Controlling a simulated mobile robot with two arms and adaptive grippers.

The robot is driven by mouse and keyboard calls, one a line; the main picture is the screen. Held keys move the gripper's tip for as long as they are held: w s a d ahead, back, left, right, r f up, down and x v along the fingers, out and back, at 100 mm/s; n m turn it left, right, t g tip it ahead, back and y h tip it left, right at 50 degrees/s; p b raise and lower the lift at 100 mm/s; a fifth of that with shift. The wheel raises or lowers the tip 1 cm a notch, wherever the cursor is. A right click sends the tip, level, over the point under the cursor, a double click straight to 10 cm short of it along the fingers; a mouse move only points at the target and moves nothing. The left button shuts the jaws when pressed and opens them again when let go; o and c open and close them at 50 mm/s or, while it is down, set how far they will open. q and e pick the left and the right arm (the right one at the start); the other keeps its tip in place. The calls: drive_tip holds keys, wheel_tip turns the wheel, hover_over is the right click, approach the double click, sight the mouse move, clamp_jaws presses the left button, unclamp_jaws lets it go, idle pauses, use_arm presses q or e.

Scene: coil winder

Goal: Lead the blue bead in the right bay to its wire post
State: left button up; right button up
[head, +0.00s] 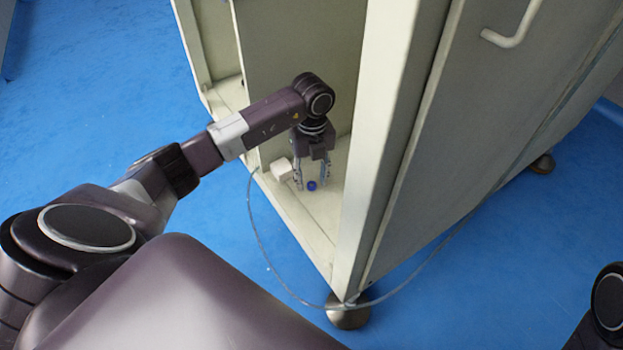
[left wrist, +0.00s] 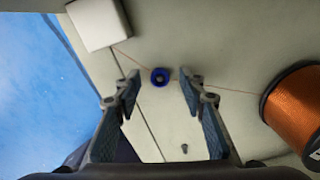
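The blue bead (head: 311,185) lies low in the right bay of the pale cabinet. In the left wrist view the bead (left wrist: 160,77) is a small blue ring with a dark centre, on a thin copper-coloured wire (left wrist: 230,90). My left gripper (head: 311,179) points down into the bay. Its fingers (left wrist: 160,92) are spread, with the bead in line with the gap between the tips; I cannot tell the height between them. A small dark peg (left wrist: 185,148) stands on the floor; I cannot tell whether it is the wire post. My right gripper does not show.
A white block (head: 281,169) sits left of the bead; it also shows in the left wrist view (left wrist: 98,24). A copper wire spool (left wrist: 295,105) is at the right there. The cabinet's front corner upright (head: 378,130) stands right of the gripper. A grey cable (head: 262,250) loops outside.

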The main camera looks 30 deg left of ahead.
use_arm(q)
wheel_tip(320, 180, up, 11)
drive_tip(key=shift+r, duration=0.15)
idle(0.6)
